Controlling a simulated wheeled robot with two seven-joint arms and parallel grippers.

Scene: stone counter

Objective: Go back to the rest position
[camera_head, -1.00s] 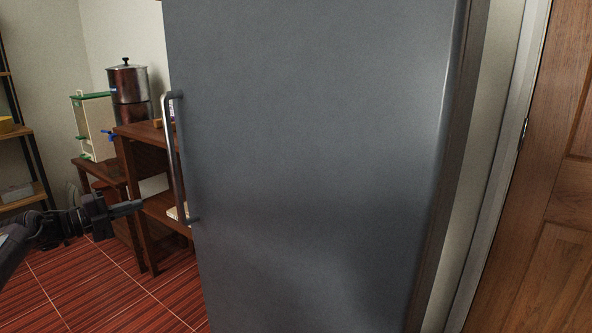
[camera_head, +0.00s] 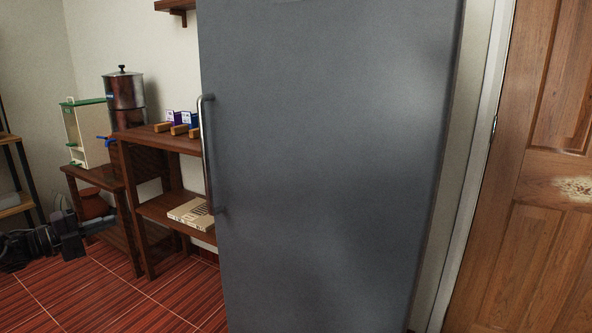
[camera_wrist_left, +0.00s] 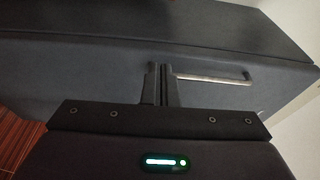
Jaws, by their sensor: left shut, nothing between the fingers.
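My left gripper (camera_head: 84,228) is at the lower left of the head view, apart from the tall grey fridge (camera_head: 325,170). In the left wrist view its two dark fingers (camera_wrist_left: 161,68) are together with nothing between them. The fridge's metal handle (camera_head: 207,155) is on the left side of its front. The handle (camera_wrist_left: 212,79) also shows beyond the fingers in the left wrist view, and I see no grip on it. My right gripper is not in view.
A brown wooden shelf (camera_head: 165,209) with small boxes stands left of the fridge. A lower wooden stand (camera_head: 98,178) is behind my left gripper. A wooden door (camera_head: 530,200) is at the right. Red tiled floor (camera_head: 110,290) is open at the lower left.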

